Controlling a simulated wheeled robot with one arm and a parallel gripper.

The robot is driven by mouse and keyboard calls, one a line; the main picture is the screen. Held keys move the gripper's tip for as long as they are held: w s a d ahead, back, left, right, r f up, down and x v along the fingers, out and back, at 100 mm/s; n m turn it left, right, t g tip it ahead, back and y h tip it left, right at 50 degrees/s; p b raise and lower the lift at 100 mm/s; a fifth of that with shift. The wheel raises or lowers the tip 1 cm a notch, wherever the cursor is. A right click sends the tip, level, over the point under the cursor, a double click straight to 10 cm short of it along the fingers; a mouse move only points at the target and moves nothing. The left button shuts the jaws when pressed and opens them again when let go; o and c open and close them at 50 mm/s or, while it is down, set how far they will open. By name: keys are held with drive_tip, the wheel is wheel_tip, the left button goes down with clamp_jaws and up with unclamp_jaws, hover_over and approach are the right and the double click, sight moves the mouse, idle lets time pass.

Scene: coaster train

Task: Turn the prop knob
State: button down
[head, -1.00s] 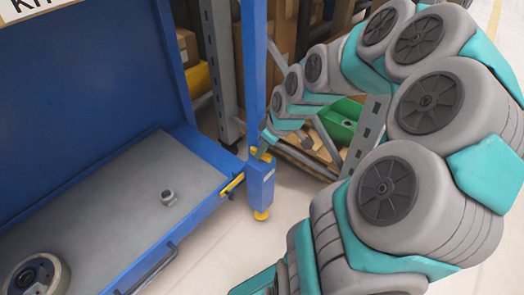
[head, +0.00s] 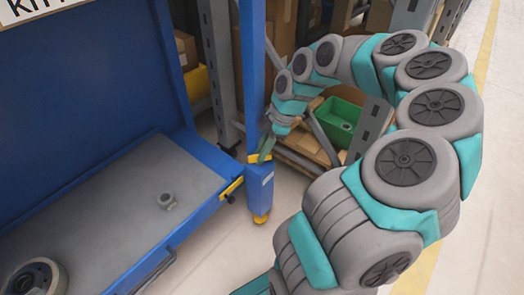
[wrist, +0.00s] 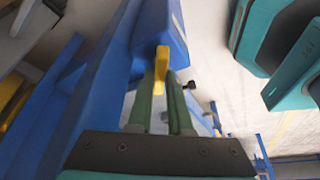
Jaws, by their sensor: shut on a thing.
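The prop knob appears as a yellow tab on the blue post; in the wrist view the yellow tab (wrist: 161,68) sits between the tips of my gripper's green fingers. In the head view my gripper (head: 265,151) reaches down to the yellow knob (head: 254,158) at the top of the post's blue sleeve (head: 260,187). My gripper is shut on the knob. The fingers hide part of it, so its exact angle is hard to tell.
A blue cart with a grey deck (head: 110,215) stands left of the post; a nut (head: 166,201) and a wheel (head: 36,278) lie on it. A yellow bar (head: 231,188) with a dark end sits beside the post. Shelving with a green bin (head: 338,119) stands behind.

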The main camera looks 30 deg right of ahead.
drive_tip(key=shift+n+g, duration=0.3)
drive_tip(key=shift+n, duration=0.3)
drive_tip(key=c, duration=0.8)
unclamp_jaws()
drive_tip(key=shift+c, duration=0.2)
drive_tip(key=p+v, duration=0.1)
drive_tip(key=v, duration=0.6)
drive_tip(key=shift+r, duration=0.35)
drive_tip(key=shift+d, duration=0.15)
